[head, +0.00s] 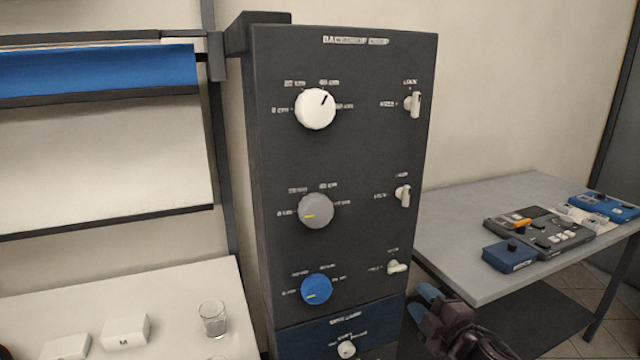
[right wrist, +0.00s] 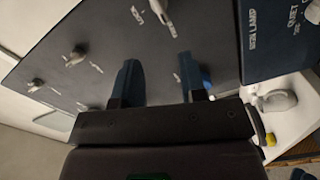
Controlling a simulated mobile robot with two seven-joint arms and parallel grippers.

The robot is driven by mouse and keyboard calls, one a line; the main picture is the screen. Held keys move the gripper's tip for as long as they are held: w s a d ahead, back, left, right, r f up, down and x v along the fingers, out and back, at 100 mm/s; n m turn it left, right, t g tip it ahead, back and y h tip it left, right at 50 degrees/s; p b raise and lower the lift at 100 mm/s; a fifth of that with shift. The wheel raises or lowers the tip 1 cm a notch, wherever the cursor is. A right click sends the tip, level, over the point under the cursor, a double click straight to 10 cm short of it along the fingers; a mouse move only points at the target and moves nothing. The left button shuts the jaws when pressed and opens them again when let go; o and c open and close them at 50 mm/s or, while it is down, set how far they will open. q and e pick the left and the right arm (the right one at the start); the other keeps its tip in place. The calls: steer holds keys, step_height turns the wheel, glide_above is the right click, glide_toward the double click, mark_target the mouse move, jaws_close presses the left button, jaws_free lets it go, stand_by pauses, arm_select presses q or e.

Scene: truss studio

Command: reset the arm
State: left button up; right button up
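My right gripper (head: 424,302) is beside the lower right edge of a tall dark control cabinet (head: 365,150), below the lowest of its switches. In the right wrist view my right gripper (right wrist: 158,82) has its two blue fingers spread apart with nothing between them, facing the dark panel. I cannot tell how far the fingertips are from the panel. My left gripper is not in view.
The cabinet has a white knob (head: 315,109), a grey knob (head: 315,211), a blue knob (head: 316,289) and small white switches (head: 403,195). A grey table (head: 455,235) with control boxes (head: 510,255) stands right. A white table (head: 180,285) with a glass (head: 213,319) stands left.

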steer(key=s+d+f+m+g+h, duration=0.2)
steer(key=s+f+m+h, duration=0.1)
steer(key=s+f+m, duration=0.5)
steer(key=s+d+f+m+g+h, duration=0.3)
steer(key=s+f+m, duration=0.6)
steer(key=s+f, duration=0.6)
steer(key=s, duration=0.4)
steer(key=shift+d+f, duration=0.15)
steer(key=shift+d, duration=0.2)
steer(key=shift+s, duration=0.1)
steer(key=shift+o, duration=0.4)
